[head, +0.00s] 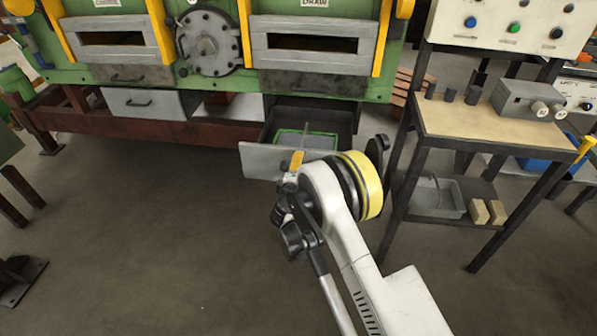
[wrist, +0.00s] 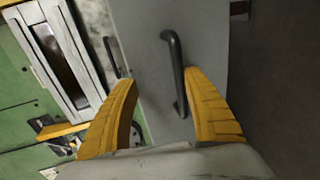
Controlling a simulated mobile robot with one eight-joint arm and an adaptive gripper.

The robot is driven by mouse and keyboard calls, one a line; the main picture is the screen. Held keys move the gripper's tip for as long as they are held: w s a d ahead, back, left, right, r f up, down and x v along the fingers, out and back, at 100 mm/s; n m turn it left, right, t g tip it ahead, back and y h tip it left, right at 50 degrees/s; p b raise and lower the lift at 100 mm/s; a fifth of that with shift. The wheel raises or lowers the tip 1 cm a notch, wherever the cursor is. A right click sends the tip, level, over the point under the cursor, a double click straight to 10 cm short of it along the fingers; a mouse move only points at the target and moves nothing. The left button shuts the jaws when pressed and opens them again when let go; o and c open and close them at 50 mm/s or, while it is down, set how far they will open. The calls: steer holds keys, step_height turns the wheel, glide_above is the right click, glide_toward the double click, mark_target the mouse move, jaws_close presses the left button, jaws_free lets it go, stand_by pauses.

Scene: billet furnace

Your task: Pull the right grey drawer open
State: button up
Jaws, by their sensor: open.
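The right grey drawer (head: 262,161) stands pulled out below the right furnace door in the head view, its inside showing behind the front panel. Its grey front fills the middle of the wrist view (wrist: 207,45). The drawer's dark bar handle (wrist: 175,70) lies between my yellow fingers, nearer the right finger; I cannot tell whether they touch. My gripper (wrist: 160,78) is open at the drawer front. In the head view, one yellow finger of my gripper (head: 296,160) shows at the panel, and my arm hides the panel's right part.
A green-edged tray (head: 292,140) lies inside the drawer. The left grey drawer (head: 145,104) is shut. A workbench (head: 470,122) with a grey box (head: 530,98) stands close on the right. The floor in front is clear.

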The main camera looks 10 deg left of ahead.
mark_target(299, 149)
steer(key=o, duration=0.8)
step_height(299, 149, up, 4)
steer(key=shift+r, duration=0.2)
steer(key=shift+s+r, duration=0.15)
steer(key=shift+r, duration=0.75)
steer(key=c, duration=0.8)
steer(key=shift+r, duration=0.6)
steer(key=shift+d+r, duration=0.1)
steer(key=s+d+r+m+g+h, duration=0.15)
steer(key=d+r+m, duration=0.25)
steer(key=d+r, duration=0.6)
steer(key=s+d+r+m+g+h, duration=0.1)
steer(key=s+d+r+m+g, duration=0.2)
steer(key=s+d+r+m, duration=0.6)
steer(key=s+d+r+g, duration=0.2)
steer(key=s+d, duration=0.9)
steer(key=s, duration=0.3)
steer(key=s+f+m, duration=0.1)
steer(key=s, duration=0.4)
steer(key=s+f+m+g+y, duration=0.1)
steer(key=s+m, duration=0.1)
steer(key=s, duration=0.4)
steer(key=s+d+f+m+g+y, duration=0.1)
steer(key=s+m, duration=0.1)
steer(key=s, duration=0.3)
steer(key=shift+s+f+y, duration=0.25)
steer(key=shift+s+f, duration=0.15)
